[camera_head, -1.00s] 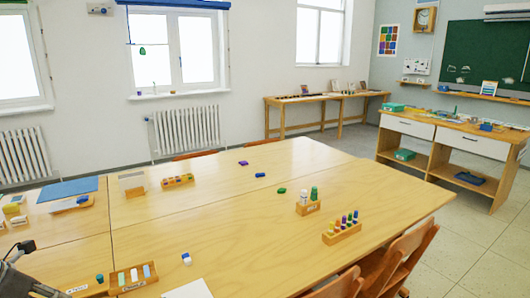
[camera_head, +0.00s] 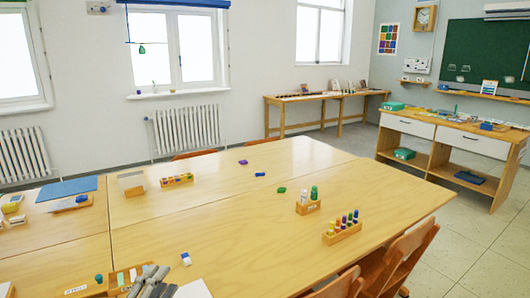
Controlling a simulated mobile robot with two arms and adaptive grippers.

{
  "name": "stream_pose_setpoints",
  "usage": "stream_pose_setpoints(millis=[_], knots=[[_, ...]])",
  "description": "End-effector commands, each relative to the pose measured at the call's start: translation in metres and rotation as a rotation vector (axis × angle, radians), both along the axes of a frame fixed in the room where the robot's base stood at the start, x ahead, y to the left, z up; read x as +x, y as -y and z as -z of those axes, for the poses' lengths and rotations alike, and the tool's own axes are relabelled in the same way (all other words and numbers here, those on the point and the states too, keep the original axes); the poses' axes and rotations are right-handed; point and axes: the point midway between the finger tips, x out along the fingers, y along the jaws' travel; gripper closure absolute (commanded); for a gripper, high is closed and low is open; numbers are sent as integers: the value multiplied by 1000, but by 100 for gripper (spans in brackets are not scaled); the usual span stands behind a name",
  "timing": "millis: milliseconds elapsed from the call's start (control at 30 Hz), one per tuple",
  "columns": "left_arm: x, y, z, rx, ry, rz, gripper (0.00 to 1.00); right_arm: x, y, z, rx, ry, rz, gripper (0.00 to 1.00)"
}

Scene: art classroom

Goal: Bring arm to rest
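My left gripper (camera_head: 150,277) shows as grey finger parts at the bottom edge of the head view, left of centre. It overlaps a small wooden holder (camera_head: 112,279) with pale blocks on the near part of the table and hides much of it. The frames do not show whether the fingers are open or shut, or whether anything is between them. The rest of the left arm is cut off by the picture's edge. My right gripper is not in view.
The large wooden table (camera_head: 240,225) holds a bottle rack (camera_head: 308,205), a peg rack (camera_head: 342,232), a block tray (camera_head: 177,180) and a small blue-white piece (camera_head: 186,259). A white sheet (camera_head: 194,289) lies close by. Chairs (camera_head: 400,260) stand at the right. The table's middle is mostly clear.

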Motion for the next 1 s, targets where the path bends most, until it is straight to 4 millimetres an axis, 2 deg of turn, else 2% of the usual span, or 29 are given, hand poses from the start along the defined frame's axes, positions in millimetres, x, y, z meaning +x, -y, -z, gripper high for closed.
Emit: stream_pose_setpoints(millis=[33,167,300,400,500,600,800,1000], knots=[[-9,-6,15,-114,-70,-82,60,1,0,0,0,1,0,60],[-40,-24,63,-380,-289,-304,60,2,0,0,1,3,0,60],[-95,-29,123,-616,-566,-527,60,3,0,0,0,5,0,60],[-139,-22,156,-739,-751,-650,60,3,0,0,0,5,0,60],[-180,-11,179,-824,-911,-744,60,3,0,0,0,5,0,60],[-216,2,194,-889,-1053,-816,60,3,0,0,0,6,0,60],[-284,30,207,-982,-1311,-927,60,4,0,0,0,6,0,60],[-267,29,256,-959,-1311,-934,60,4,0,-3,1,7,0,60]])
